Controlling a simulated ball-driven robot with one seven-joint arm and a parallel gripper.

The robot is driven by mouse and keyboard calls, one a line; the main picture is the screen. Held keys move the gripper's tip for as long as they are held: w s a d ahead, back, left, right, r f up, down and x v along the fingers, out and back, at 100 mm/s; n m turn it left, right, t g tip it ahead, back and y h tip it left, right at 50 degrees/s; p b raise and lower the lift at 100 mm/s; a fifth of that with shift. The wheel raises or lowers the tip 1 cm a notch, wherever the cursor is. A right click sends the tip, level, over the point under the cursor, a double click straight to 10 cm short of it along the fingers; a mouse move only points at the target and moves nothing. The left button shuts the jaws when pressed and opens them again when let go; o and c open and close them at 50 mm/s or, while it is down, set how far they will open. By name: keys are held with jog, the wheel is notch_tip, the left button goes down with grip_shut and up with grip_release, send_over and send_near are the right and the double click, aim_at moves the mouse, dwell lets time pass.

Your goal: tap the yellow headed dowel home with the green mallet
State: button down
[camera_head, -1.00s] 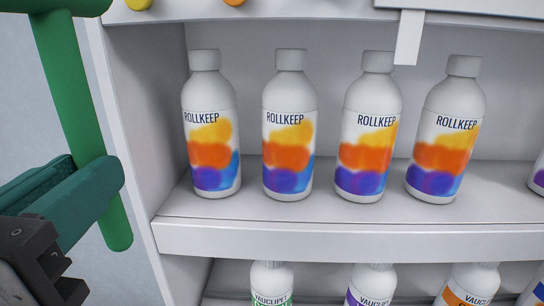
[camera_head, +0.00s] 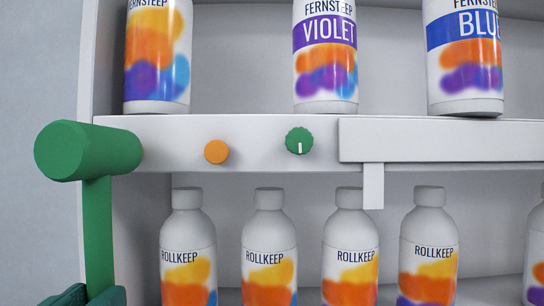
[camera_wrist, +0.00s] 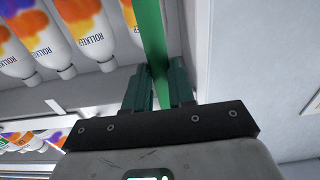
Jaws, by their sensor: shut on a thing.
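The green mallet (camera_head: 88,150) is upright at the left in the head view, its cylindrical head in front of the left end of the shelf edge. My gripper (camera_wrist: 161,72) is shut on the mallet's handle, which shows between the teal fingers in the wrist view (camera_wrist: 150,30). In the head view only the tops of my gripper's fingers (camera_head: 94,297) show at the bottom left. The yellow headed dowel is not visible now; the mallet head covers the stretch of edge left of the orange head. Whether the mallet touches the dowel cannot be told.
An orange round head (camera_head: 216,152) and a green knob with a white mark (camera_head: 299,141) sit on the shelf edge (camera_head: 400,125). A white tab (camera_head: 373,185) hangs from the strip at right. Bottles stand above and below, including a violet one (camera_head: 325,55).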

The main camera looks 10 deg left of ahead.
jog(key=shift+v, duration=2.45)
jog(key=shift+r, duration=0.15)
jog(key=x, duration=0.6)
jog(key=shift+w, duration=0.2)
jog(key=shift+v, duration=2.9)
jog(key=shift+a, duration=0.1)
